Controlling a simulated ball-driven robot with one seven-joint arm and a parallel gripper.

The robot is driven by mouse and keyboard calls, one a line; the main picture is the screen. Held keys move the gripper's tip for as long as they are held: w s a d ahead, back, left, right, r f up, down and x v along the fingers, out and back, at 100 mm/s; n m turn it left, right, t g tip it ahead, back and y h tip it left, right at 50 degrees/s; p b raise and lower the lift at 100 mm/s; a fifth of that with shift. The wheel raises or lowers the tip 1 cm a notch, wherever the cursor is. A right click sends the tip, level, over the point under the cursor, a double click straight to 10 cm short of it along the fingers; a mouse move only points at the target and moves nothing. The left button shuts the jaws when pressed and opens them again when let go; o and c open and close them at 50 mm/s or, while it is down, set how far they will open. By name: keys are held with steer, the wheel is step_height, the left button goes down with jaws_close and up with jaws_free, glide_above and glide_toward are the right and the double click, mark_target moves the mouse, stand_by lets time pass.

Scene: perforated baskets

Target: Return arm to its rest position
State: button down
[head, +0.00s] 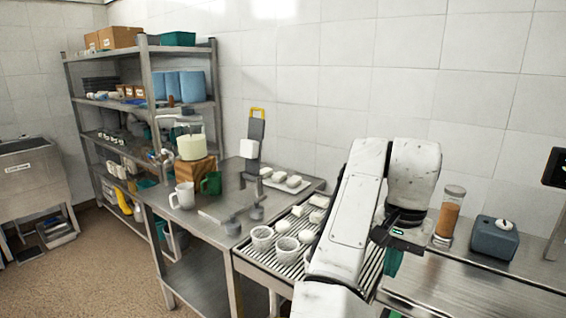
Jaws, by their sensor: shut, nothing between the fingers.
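My gripper (394,240) is at the end of my white arm, right of centre in the head view. It hangs over the right side of the slatted rack, near the counter. The gripper is dark, small and partly hidden by my own links; its fingers are shut with nothing held. A teal piece shows just below it, and I cannot tell whether it belongs to the gripper. Two white perforated baskets (262,239) stand on the slatted rack (262,264), left of my arm.
White blocks and round pieces lie on the rack. Right of my arm stand a brown-filled jar (449,212) and a blue-grey box (494,240). Open floor lies at lower left.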

steer(key=s+d+f+n+t+h, duration=0.1)
steer(key=s+d+f+h, duration=0.1)
steer(key=s+d+f, duration=0.7)
steer(key=s+d+f+n+h, duration=0.1)
steer(key=s+d+f+h, duration=0.1)
steer(key=s+d+f, duration=0.65)
steer(key=s+a+f+n+y, duration=0.2)
steer(key=s+a+f, duration=0.3)
steer(key=s, duration=0.5)
steer(key=s+a+f+n+y, duration=0.1)
steer(key=s+a+f+n, duration=0.1)
steer(key=s+a+f, duration=0.4)
steer(key=s+f, duration=0.2)
steer(key=s, duration=0.3)
steer(key=shift+n+g+y, duration=0.3)
steer(key=shift+n+y, duration=0.1)
